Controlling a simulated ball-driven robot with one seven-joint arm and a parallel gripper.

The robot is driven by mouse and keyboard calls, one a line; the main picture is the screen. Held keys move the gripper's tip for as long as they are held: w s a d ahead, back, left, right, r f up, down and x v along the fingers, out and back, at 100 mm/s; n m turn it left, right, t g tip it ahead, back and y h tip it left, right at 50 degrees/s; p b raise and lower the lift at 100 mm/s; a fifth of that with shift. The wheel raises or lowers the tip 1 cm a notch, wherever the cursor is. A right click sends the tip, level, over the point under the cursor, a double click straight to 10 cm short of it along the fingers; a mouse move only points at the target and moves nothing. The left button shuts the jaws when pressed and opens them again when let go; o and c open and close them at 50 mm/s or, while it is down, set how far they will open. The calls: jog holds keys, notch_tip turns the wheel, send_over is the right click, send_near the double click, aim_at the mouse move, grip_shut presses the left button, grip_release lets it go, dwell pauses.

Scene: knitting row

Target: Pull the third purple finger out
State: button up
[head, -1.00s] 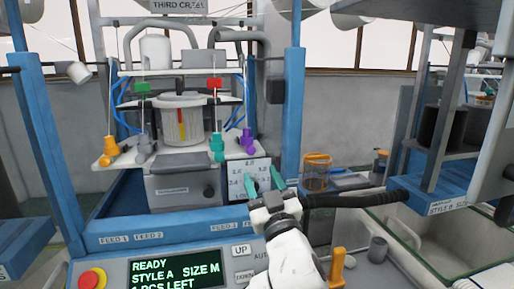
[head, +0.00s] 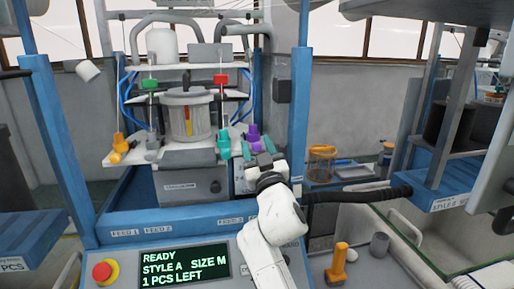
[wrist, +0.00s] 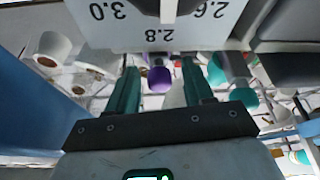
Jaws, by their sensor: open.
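The purple finger (head: 253,133) is rightmost in a row on the knitting machine's shelf, beside a teal finger (head: 224,143). A grey finger (head: 152,147) and an orange finger (head: 119,146) stand further left. My gripper (head: 257,146) is open, its teal jaws just in front of and below the purple finger in the head view. In the wrist view the purple finger (wrist: 160,79) shows in the gap between the open jaws (wrist: 160,76), apart from both. The teal finger (wrist: 243,97) shows outside the right jaw there. Contact is not visible.
A white plate with numbers (wrist: 115,30) crosses the top of the wrist view. The panel screen (head: 183,266) reads READY, STYLE A, SIZE M, 1 PCS LEFT. A red button (head: 104,271) sits left of it. A blue post (head: 299,100) stands right of the fingers.

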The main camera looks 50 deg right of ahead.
grip_shut()
dwell(0.5)
jog(key=shift+s+a, duration=0.2)
jog(key=shift+s, duration=0.05)
jog(key=shift+s+a, duration=0.4)
jog(key=shift+s, duration=0.2)
jog(key=shift+s+a, duration=0.35)
jog(key=shift+s, duration=0.2)
jog(key=shift+w, duration=0.1)
grip_release()
